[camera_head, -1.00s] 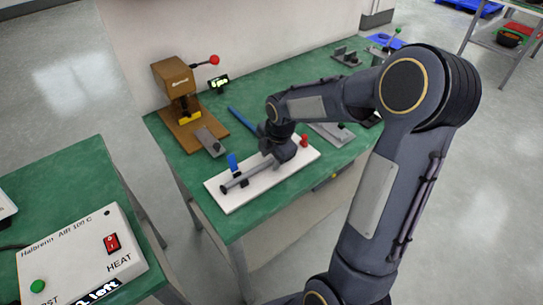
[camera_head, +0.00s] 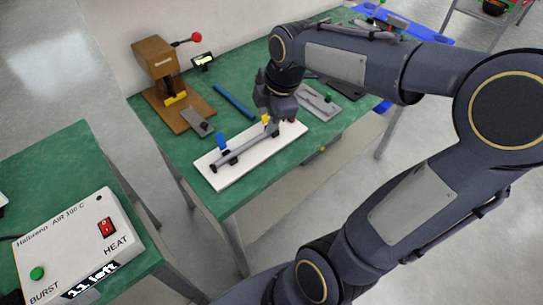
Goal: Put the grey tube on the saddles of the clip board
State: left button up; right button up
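The white clip board (camera_head: 238,178) lies near the front of the green bench. The grey tube (camera_head: 247,147) lies lengthwise along it, beside a blue clip (camera_head: 222,141) and a dark saddle (camera_head: 229,156). I cannot tell whether it rests fully in the saddles. My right gripper (camera_head: 272,129) points down at the tube's right end, close to a yellow clip (camera_head: 265,119). Its fingers are small and dark, so I cannot tell whether they grip the tube. A red clip (camera_head: 292,116) shows partly behind the gripper. My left gripper is not in view.
A brown press (camera_head: 158,60) stands behind the board, with a grey block (camera_head: 196,121) before it. A blue rod (camera_head: 234,100) lies behind the board. A grey fixture (camera_head: 318,103) lies to the right. A heater box (camera_head: 70,245) sits on the nearer left bench.

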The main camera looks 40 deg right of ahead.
jog(key=s+a+f+m+t+y, duration=0.1)
jog(key=s+a+m, duration=0.3)
jog(key=s+m, duration=0.3)
jog(key=s+a+f+m+t+y, duration=0.1)
jog(key=s+a+m+y, duration=0.1)
jog(key=s+a+m, duration=0.3)
jog(key=s+m, duration=0.3)
jog(key=m, duration=0.2)
jog(key=shift+s+a+f, duration=0.2)
jog(key=shift+f, duration=0.05)
notch_tip(320, 180, up, 4)
jog(key=p, duration=0.3)
jog(key=shift+f+p, duration=0.1)
jog(key=shift+p, duration=0.3)
